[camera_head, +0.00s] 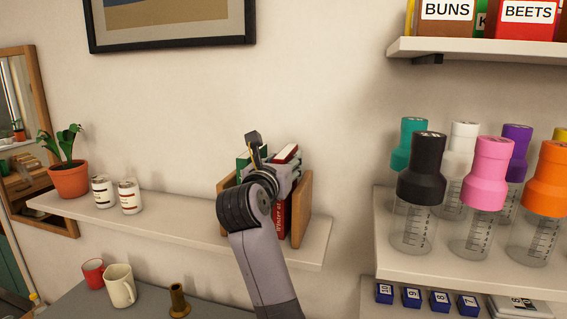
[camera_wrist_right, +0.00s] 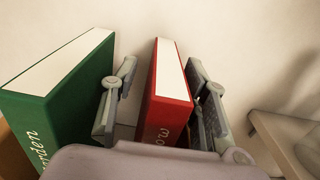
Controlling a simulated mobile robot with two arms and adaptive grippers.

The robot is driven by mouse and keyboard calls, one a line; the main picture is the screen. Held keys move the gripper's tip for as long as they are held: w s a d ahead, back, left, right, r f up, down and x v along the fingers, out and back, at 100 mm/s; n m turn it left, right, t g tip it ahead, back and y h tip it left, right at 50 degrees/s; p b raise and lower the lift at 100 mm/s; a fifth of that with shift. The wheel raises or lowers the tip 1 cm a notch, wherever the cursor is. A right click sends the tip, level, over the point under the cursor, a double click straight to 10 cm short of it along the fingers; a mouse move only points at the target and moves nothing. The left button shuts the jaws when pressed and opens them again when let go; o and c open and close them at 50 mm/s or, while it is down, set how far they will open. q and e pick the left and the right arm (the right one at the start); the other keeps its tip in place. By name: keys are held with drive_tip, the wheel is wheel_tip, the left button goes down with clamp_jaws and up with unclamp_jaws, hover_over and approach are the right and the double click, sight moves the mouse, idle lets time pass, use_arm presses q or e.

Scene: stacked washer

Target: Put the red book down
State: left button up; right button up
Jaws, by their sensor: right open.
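The red book (camera_head: 282,214) stands upright in a wooden book holder (camera_head: 301,208) on the wall shelf. In the right wrist view the red book (camera_wrist_right: 171,92) is between the two fingers of my right gripper (camera_wrist_right: 160,105). The fingers are open, with a gap showing on the left side of the book. A green book (camera_wrist_right: 58,92) stands to the left of the left finger. In the head view my right gripper (camera_head: 270,158) is over the holder and hides much of both books. My left gripper is not in view.
The shelf (camera_head: 180,219) also carries a potted plant (camera_head: 68,178) and two cans (camera_head: 130,197) at left. A mug (camera_head: 120,286) and a red cup (camera_head: 94,272) stand below. Shaker bottles (camera_head: 417,200) crowd the right shelf. The shelf between cans and holder is clear.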

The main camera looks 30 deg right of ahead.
drive_tip(key=b+v, duration=0.4)
drive_tip(key=v, duration=0.8)
drive_tip(key=shift+r+b, duration=0.35)
